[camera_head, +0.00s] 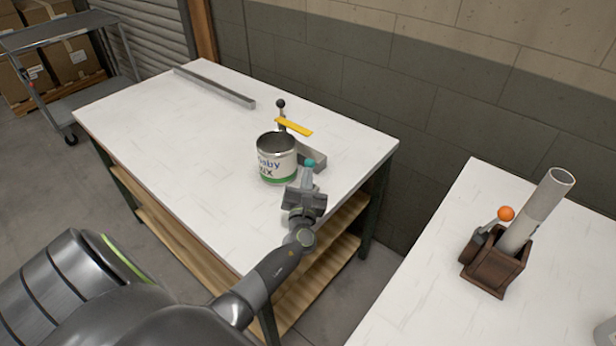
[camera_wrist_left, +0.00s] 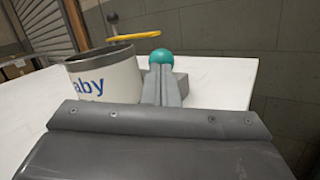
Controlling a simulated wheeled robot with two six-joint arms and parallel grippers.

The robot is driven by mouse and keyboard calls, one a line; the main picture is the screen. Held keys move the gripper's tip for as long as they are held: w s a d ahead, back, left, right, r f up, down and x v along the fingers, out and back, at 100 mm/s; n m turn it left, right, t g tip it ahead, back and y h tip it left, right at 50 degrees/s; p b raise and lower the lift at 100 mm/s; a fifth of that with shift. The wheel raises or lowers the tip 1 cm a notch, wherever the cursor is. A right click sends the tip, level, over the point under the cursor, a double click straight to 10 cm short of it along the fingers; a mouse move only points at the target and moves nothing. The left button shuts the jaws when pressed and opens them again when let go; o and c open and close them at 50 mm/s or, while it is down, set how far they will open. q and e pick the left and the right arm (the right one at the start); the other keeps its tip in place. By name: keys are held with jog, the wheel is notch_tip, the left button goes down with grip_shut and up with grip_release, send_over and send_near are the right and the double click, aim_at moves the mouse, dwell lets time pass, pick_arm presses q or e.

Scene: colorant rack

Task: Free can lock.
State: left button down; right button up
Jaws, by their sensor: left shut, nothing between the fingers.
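A white can (camera_head: 277,166) with blue lettering and a green bottom band stands open-topped on the white table; it also shows in the wrist view (camera_wrist_left: 113,80). A grey metal bracket (camera_head: 318,161) lies beside it, with a yellow bar (camera_head: 294,126) and a black-knobbed lever (camera_head: 281,104) behind the can. A teal ball knob (camera_head: 309,162) is to the can's right; in the wrist view it (camera_wrist_left: 162,56) shows just past my fingertips. My left gripper (camera_head: 307,176) is shut and empty, close to this knob; contact cannot be told. My right gripper is not in view.
A long grey rail (camera_head: 213,86) lies at the table's far left. The rest of this white table (camera_head: 180,140) is clear. A second table at right bears a brown wooden holder (camera_head: 492,272) with a grey tube (camera_head: 535,212) and an orange-knobbed tool (camera_head: 506,214).

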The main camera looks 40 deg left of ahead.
pick_arm(q)
jog(key=a+n+g+p, duration=0.1)
jog(key=a+n+p, duration=0.1)
jog(key=a+n+g+h+p, duration=0.1)
jog(key=a+n+p, duration=0.1)
jog(key=p, duration=0.1)
jog(key=shift+w+a+r+g, duration=0.15)
jog(key=shift+g, duration=0.15)
dwell(0.4)
jog(key=shift+a, duration=0.1)
dwell(0.4)
